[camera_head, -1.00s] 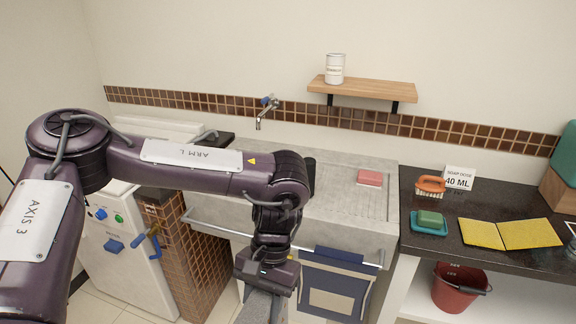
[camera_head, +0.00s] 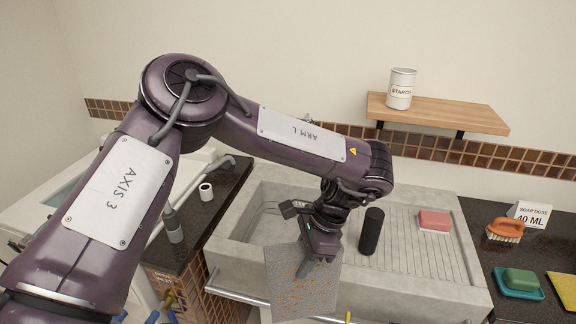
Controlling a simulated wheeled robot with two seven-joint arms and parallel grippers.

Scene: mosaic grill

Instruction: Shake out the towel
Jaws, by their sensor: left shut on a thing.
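My left gripper (camera_head: 312,262) reaches down over the front of the grey stone sink (camera_head: 425,285). It is shut on the upper part of a grey towel (camera_head: 290,292) with orange specks. The towel hangs from the jaws, partly in front of the sink's front wall and rail, and its upper edge is partly covered by the gripper. My right gripper is not in view.
A black cylinder (camera_head: 371,232) stands close to the right of my left gripper. A pink block (camera_head: 434,220) lies on the ribbed drainboard. A shelf (camera_head: 435,112) bears a starch can (camera_head: 400,88). A brush (camera_head: 506,230) and green soap (camera_head: 521,278) are on the right counter.

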